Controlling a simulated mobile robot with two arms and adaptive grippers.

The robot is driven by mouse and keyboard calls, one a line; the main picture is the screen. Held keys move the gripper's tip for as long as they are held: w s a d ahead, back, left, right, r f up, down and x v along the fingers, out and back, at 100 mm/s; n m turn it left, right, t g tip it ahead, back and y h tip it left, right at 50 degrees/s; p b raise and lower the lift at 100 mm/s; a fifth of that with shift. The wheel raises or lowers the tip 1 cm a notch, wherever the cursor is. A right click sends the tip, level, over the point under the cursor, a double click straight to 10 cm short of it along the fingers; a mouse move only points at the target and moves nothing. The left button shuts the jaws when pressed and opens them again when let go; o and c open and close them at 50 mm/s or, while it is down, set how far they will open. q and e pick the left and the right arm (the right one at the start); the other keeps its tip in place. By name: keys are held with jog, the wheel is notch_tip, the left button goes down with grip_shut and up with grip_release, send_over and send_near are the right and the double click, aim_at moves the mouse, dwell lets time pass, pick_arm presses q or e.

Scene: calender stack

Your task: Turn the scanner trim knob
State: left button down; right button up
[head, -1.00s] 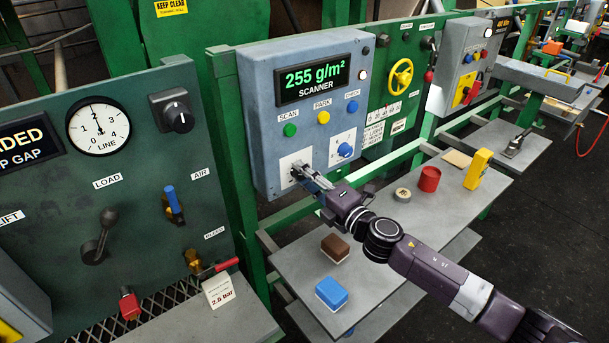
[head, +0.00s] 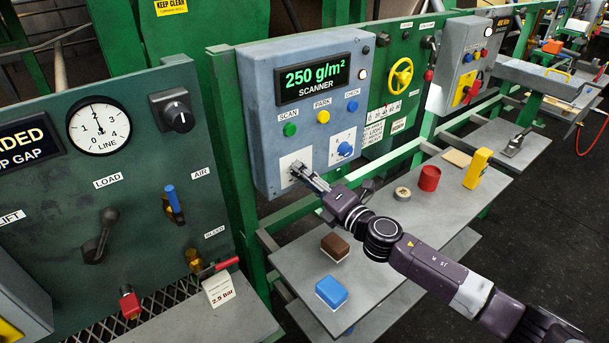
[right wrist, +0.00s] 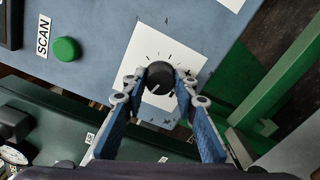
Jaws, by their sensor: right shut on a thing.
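The scanner panel (head: 257,100) is a blue-grey box with a green display (head: 315,77) reading 250 g/m². Its trim knob (right wrist: 161,78) is a black round knob on a white scale plate (right wrist: 146,57), with a white pointer mark. My right gripper (head: 297,171) reaches the white plate at the panel's lower left. In the right wrist view its two fingers (right wrist: 160,87) stand on either side of the black knob and are shut on it. In the head view the gripper mostly hides the knob. My left gripper is not in view.
Green (head: 290,130), yellow (head: 323,117) and blue (head: 352,106) buttons sit above the plate. A blue knob (head: 345,149) is to its right. The grey shelf (head: 386,270) below my arm holds a brown block (head: 335,245), a blue block (head: 331,292) and a red cylinder (head: 429,178).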

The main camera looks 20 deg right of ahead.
jog(key=o, duration=1.2)
jog(key=shift+c, duration=0.2)
jog(key=v, duration=1.2)
